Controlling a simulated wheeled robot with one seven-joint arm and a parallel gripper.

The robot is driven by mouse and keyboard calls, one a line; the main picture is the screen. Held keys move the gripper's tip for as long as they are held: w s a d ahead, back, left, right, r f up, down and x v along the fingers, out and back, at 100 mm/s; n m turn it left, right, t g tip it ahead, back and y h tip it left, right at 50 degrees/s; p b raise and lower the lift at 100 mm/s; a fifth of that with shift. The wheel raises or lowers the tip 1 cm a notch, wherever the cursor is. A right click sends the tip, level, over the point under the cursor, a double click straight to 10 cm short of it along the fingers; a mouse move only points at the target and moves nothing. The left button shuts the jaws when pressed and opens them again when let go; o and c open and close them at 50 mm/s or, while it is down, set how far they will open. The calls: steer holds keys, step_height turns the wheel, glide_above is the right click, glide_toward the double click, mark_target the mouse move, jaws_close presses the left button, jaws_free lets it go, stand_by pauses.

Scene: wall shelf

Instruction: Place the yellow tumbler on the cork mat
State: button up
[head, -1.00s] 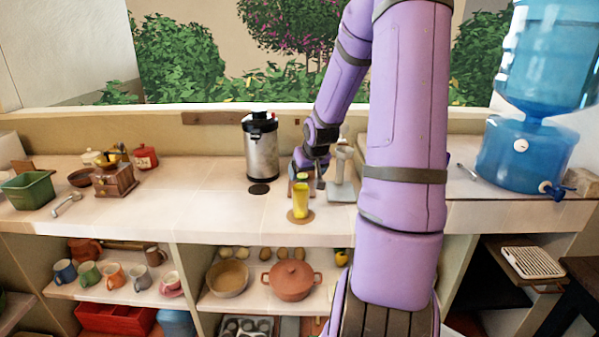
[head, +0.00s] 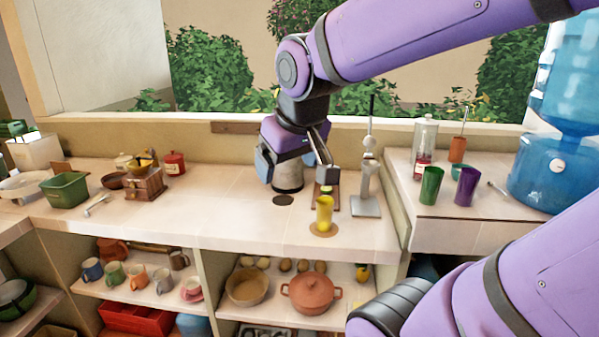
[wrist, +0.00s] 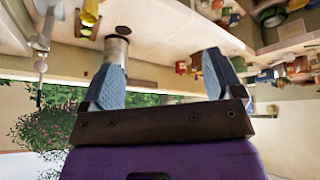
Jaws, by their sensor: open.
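The yellow tumbler (head: 324,212) stands upright on the round cork mat (head: 315,232), near the counter's front edge. The mat's rim shows around its base. In the wrist view the tumbler (wrist: 90,12) is at the top left, partly cut off. My gripper (head: 294,168) is behind and to the left of the tumbler, above the counter and apart from it. In the wrist view my gripper's two blue fingers (wrist: 163,75) are spread wide with nothing between them.
A metal dispenser (head: 288,180) stands behind my gripper, mostly hidden. A grey stand (head: 366,204) is right of the tumbler. Green (head: 431,186) and purple (head: 467,187) tumblers stand on the right counter.

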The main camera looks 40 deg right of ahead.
steer(key=s+a+r+n+y, duration=0.1)
steer(key=s+a, duration=0.2)
steer(key=s, duration=0.3)
steer(key=shift+s+a, duration=0.2)
steer(key=shift+s, duration=0.1)
